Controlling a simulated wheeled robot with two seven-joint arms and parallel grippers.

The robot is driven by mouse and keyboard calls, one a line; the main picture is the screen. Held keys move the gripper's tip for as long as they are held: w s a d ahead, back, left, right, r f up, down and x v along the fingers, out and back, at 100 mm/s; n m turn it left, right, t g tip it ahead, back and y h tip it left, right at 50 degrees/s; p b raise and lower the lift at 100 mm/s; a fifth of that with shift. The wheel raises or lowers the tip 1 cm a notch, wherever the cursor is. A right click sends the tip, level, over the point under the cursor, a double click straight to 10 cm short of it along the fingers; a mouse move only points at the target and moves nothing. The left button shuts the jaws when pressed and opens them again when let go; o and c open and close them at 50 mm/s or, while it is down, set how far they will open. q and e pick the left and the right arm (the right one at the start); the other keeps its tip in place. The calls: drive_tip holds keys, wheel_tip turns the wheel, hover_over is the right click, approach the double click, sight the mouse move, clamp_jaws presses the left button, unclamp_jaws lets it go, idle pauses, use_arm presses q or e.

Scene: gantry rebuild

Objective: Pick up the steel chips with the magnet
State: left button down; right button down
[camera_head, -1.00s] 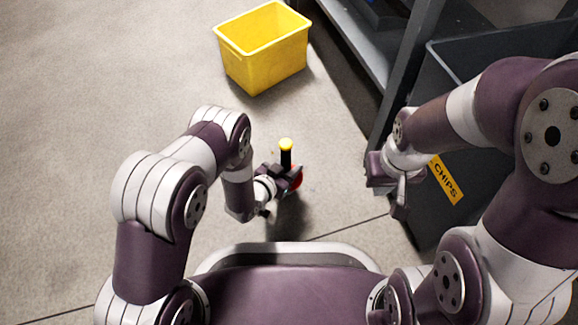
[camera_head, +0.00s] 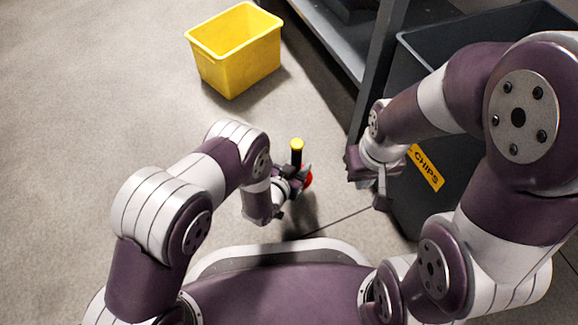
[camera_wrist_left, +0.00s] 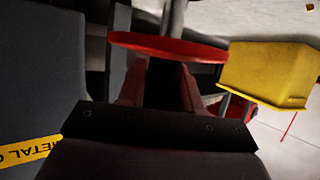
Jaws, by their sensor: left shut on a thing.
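The magnet is a tool with a black handle, a yellow cap (camera_head: 297,144) and a red disc (camera_head: 308,179). My left gripper (camera_head: 299,176) is shut on its handle and holds it upright, its shadow on the floor beside it. In the left wrist view the red disc (camera_wrist_left: 165,47) spans the gap in front of my fingers. My right gripper (camera_head: 368,185) hangs beside the grey chips bin (camera_head: 412,210); I cannot make out its finger gap. I cannot pick out any steel chips; the bin's inside is mostly hidden by my right arm.
A yellow crate (camera_head: 238,62), looking empty, stands on the floor at the back; it also shows in the left wrist view (camera_wrist_left: 268,75). A grey shelf rack (camera_head: 335,45) stands behind the bin, which carries a yellow label (camera_head: 426,168). The floor at left is clear.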

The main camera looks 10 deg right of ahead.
idle(0.3)
use_arm(q)
drive_tip(key=shift+f+b, duration=0.6)
drive_tip(key=shift+f, duration=0.2)
drive_tip(key=shift+r, duration=0.15)
drive_tip(key=shift+r+p, duration=0.8)
drive_tip(key=shift+p, duration=0.15)
drive_tip(key=shift+f, duration=0.1)
drive_tip(key=shift+w, duration=0.1)
